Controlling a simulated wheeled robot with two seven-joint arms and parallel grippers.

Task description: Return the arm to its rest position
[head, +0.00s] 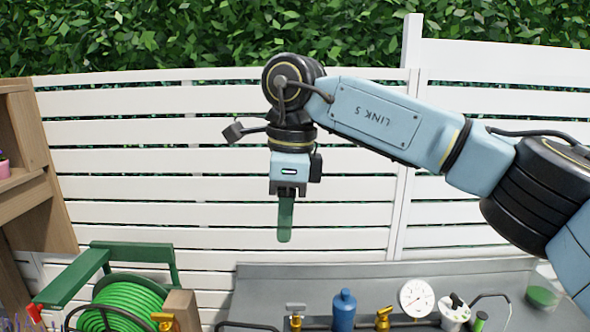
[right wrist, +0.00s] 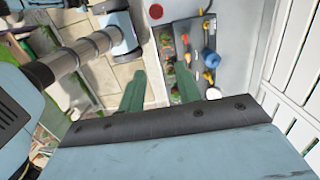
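My right arm reaches in from the right in the head view. Its right gripper (head: 286,225) hangs pointing down in the air, in front of the white fence and above the grey bench. From the side its green fingers overlap in the head view. In the right wrist view the two fingers of the right gripper (right wrist: 159,80) stand apart with nothing between them, so it is open and empty. My left gripper does not show in the head view, and I cannot make it out in the right wrist view.
A green hose reel (head: 128,303) stands at lower left, a wooden shelf (head: 35,190) at left. The white fence (head: 120,160) is behind.

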